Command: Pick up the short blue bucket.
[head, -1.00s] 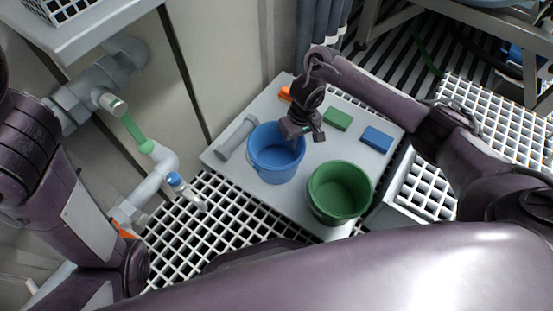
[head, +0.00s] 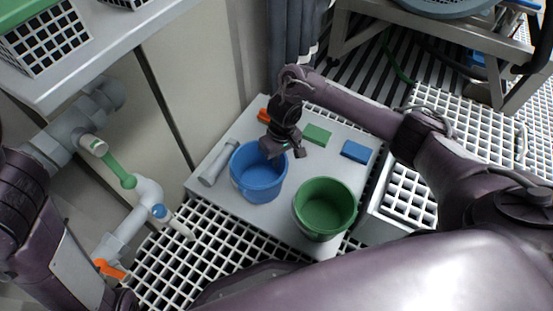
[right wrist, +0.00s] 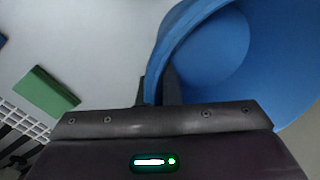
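The short blue bucket (head: 257,181) stands on the grey board (head: 258,222), open side up. My right gripper (head: 270,152) is at its far rim. In the right wrist view, the two dark fingers (right wrist: 158,88) sit close together on either side of the wall of the blue bucket (right wrist: 209,52), one inside and one outside, and look shut on it. The fingertips are partly hidden by the rim. My left arm shows at the left of the head view, but its gripper is out of view.
A green bucket (head: 325,207) stands right of the blue one. A grey cylinder (head: 219,162) lies to the left. A green block (head: 317,135), a blue block (head: 355,151) and an orange item (head: 264,116) lie behind. Pipes with valves (head: 150,195) run along the left wall.

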